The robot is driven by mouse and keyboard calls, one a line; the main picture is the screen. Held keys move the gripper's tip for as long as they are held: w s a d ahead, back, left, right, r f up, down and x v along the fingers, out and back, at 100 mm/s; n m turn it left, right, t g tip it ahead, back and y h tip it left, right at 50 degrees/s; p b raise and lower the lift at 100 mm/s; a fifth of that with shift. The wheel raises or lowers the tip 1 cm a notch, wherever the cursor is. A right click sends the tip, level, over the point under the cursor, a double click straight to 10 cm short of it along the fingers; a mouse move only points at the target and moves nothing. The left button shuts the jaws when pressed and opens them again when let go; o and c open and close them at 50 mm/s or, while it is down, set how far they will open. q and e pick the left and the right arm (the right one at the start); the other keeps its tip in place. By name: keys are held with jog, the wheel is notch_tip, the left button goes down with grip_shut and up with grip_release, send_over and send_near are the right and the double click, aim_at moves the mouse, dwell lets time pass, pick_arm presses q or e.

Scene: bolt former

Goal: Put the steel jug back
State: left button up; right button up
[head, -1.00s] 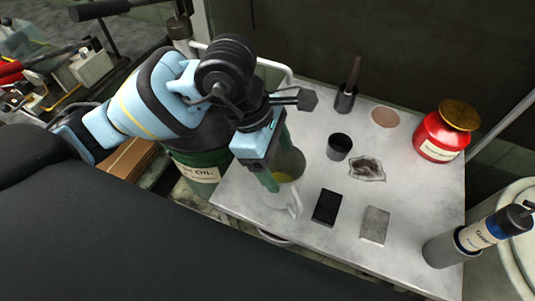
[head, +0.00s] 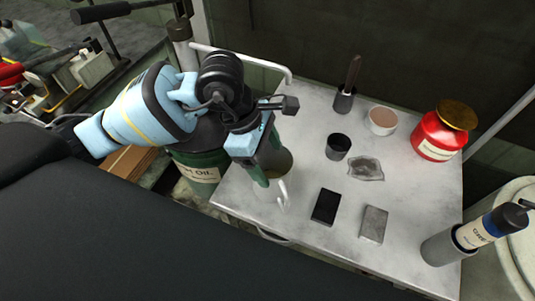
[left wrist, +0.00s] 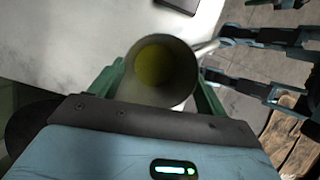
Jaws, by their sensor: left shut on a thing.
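The steel jug (head: 284,164) is at the left side of the grey table top (head: 300,105), its handle towards the near edge. My left gripper (head: 269,163) is shut on it, with green fingers on either side of its body. In the left wrist view I look down into the open mouth of the jug (left wrist: 160,72), which shows yellow inside at the bottom. Its handle sticks out to the right there. My gripper hides part of the jug in the head view. I cannot tell whether its base touches the table. My right gripper is not in view.
On the table are a dark cup (head: 338,147), a brush pot (head: 344,100), a pale round tin (head: 382,121), a red can (head: 438,136), a rag (head: 366,168), a black block (head: 326,207) and a grey block (head: 374,224). A green oil drum (head: 200,172) stands left of the table.

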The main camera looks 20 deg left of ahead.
pick_arm(q)
jog(key=shift+f, duration=0.1)
jog(key=o, duration=1.6)
jog(key=v, duration=1.2)
